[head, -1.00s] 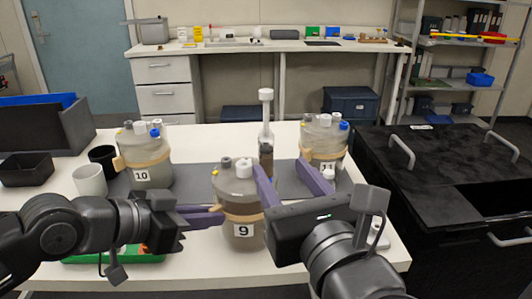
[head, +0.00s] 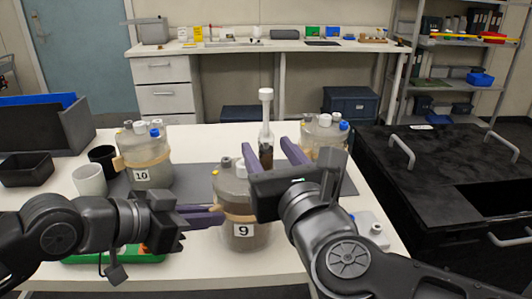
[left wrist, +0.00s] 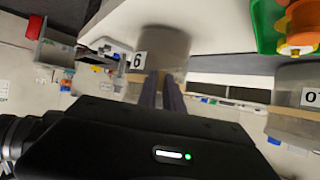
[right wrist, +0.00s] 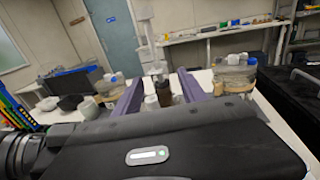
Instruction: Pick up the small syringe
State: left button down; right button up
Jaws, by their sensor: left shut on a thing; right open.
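The syringe (head: 266,130) stands upright behind bioreactor 9, with a white plunger raised high and a dark lower part; it also shows in the right wrist view (right wrist: 163,93). My right gripper (head: 268,145) is open, its purple fingers on either side of the syringe's dark part as seen in the head view. Contact cannot be told. My left gripper (head: 218,213) is shut on bioreactor 9 (head: 240,236), at the tan band on its left side. The syringe's lower end is hidden by the bioreactor and my right gripper.
Bioreactor 10 (head: 149,172) stands at the left and another bioreactor (head: 322,134) at the back right. A white cup (head: 89,181), a black cup (head: 103,156) and a black bin (head: 27,170) are on the left. A green tray (head: 140,256) lies at the front.

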jog(key=shift+x, duration=2.6)
jog(key=shift+d+f, duration=0.1)
jog(key=shift+f, duration=0.05)
grip_shut()
